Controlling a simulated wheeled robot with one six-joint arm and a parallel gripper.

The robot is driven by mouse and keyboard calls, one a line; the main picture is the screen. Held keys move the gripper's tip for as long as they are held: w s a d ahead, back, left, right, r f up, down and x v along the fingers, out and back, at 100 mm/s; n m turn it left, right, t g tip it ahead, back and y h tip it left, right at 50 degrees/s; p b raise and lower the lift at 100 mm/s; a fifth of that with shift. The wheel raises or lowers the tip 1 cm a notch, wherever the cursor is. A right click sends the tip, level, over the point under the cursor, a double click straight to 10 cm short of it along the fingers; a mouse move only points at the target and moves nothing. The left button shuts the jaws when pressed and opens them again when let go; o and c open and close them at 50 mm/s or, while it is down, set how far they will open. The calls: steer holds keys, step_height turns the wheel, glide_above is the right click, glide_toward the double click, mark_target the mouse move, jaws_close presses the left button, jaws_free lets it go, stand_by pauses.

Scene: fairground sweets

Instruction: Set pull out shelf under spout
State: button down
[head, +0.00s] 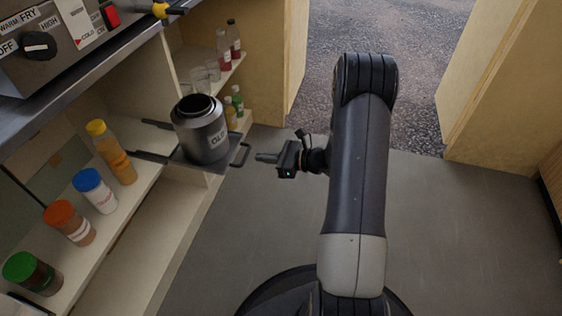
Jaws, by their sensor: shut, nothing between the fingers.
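The pull-out shelf (174,158) is a dark metal plate on rails, standing out from the lower shelving with a loop handle (241,154) at its front edge.
Several capped bottles, including an orange one (117,158), stand on the shelf left of the plate. Glasses (207,74) and red bottles (224,49) stand farther back. The fryer panel (38,46) is at top left. Grey floor (260,215) is clear; a doorway opens behind my arm.

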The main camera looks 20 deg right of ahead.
mark_target(235, 153)
steer(key=shift+b+x, duration=0.3)
steer(key=shift+x, duration=0.95)
steer(key=shift+r+x, duration=0.25)
steer(key=shift+x, duration=0.85)
steer(key=shift+r+x, duration=0.2)
steer(key=shift+x, duration=0.9)
steer(key=shift+s+d+r, duration=0.15)
steer(key=shift+s+d, duration=0.1)
steer(key=p+v, duration=0.3)
steer(key=v, duration=1)
